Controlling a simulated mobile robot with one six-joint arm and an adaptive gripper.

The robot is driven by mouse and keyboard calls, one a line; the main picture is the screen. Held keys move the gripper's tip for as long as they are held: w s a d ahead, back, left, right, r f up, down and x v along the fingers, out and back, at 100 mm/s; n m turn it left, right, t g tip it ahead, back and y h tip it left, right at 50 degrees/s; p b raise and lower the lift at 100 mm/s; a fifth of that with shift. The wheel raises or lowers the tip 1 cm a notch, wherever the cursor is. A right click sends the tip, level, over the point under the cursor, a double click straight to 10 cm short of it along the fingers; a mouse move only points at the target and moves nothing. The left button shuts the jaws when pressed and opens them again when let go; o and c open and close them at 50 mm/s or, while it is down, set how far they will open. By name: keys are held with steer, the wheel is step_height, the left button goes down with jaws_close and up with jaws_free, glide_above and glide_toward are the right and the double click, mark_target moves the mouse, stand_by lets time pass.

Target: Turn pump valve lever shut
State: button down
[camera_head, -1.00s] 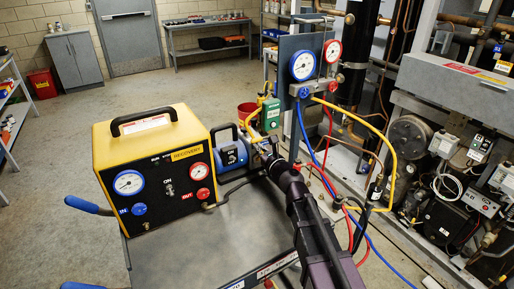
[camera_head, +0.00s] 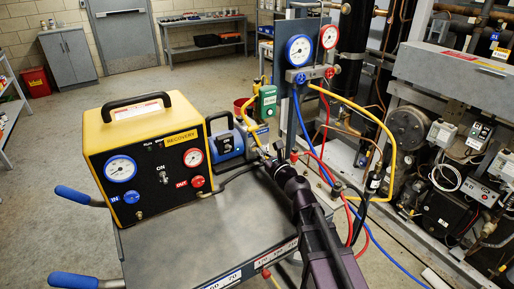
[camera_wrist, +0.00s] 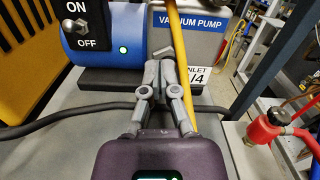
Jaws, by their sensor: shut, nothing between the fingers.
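The blue and grey vacuum pump (camera_head: 228,144) stands on the cart beside the yellow recovery machine. The wrist view shows its "VACUUM PUMP" face (camera_wrist: 187,24), with an "INLET 1/4" label partly hidden by my gripper. A small grey metal piece (camera_wrist: 178,42), possibly the valve lever, rises just beyond my fingertips; I cannot tell its angle or whether they touch it. A yellow hose (camera_wrist: 187,88) passes behind the fingers. My gripper (camera_wrist: 166,68) is shut and empty in front of the pump's inlet side. It also shows in the head view (camera_head: 271,158).
The yellow recovery machine (camera_head: 150,155) stands left of the pump. The gauge manifold (camera_head: 312,60) rises behind my gripper, with blue, red and yellow hoses hanging to its right. A black cable (camera_wrist: 60,120) crosses the cart top. The cart's front (camera_head: 190,240) is clear.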

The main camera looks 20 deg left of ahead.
steer(key=v, duration=0.6)
steer(key=shift+s+d, duration=0.1)
stand_by(0.3)
